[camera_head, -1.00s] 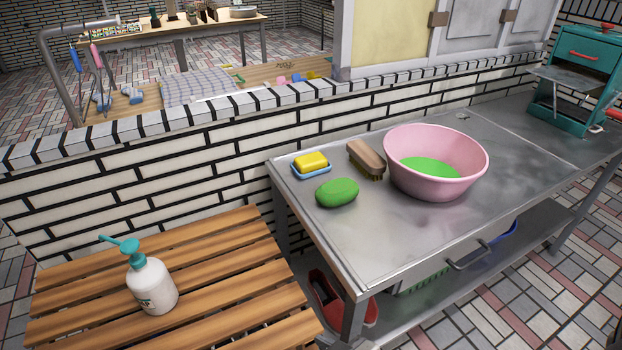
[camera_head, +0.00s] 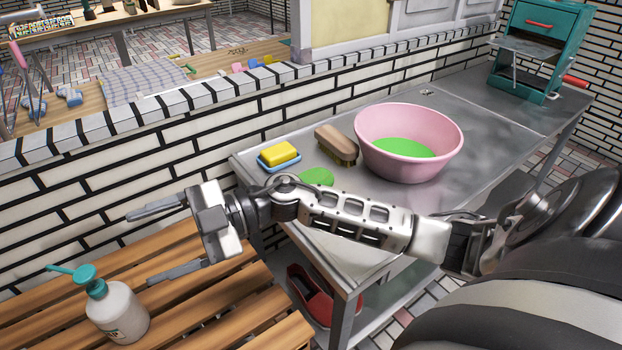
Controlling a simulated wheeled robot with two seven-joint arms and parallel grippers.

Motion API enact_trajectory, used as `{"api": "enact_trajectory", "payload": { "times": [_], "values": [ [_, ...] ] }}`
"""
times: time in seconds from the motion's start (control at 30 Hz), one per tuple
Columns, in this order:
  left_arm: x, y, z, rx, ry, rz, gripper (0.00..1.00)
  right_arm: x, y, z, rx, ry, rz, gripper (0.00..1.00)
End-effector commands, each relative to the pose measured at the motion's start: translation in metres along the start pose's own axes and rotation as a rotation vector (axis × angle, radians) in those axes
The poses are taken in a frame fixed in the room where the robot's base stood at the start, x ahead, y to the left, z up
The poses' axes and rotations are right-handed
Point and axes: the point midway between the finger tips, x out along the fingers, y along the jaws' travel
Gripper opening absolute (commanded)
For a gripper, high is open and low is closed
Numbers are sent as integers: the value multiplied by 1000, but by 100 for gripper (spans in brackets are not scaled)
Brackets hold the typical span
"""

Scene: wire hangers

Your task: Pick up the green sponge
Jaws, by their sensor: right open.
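The green sponge (camera_head: 317,177) lies on the metal table near its front left corner. My right forearm crosses in front of it and hides most of it, so only its top shows. My right gripper (camera_head: 165,243) is open and empty, with its two fingers spread and pointing left. It is left of the table, in front of the brick wall and above the wooden slatted bench, well apart from the sponge. My left gripper is out of view.
A yellow bar in a blue dish (camera_head: 280,156), a brown brush (camera_head: 336,145) and a pink basin (camera_head: 409,142) with green contents stand behind the sponge on the metal table (camera_head: 470,115). A pump bottle (camera_head: 118,312) stands on the bench (camera_head: 215,325). A teal appliance (camera_head: 540,50) is at the far right.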

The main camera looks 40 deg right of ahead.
Motion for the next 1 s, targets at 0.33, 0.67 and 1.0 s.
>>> {"api": "enact_trajectory", "payload": {
  "times": [0.33, 0.67, 1.0],
  "values": [
    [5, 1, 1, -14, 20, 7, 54, -205, 75, 75, 112, -995, -604, 72],
    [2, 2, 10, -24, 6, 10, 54, -324, 117, 51, 347, -1494, -499, 72],
    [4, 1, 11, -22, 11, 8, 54, -325, 82, 107, 353, -1500, -501, 72]
  ]
}}
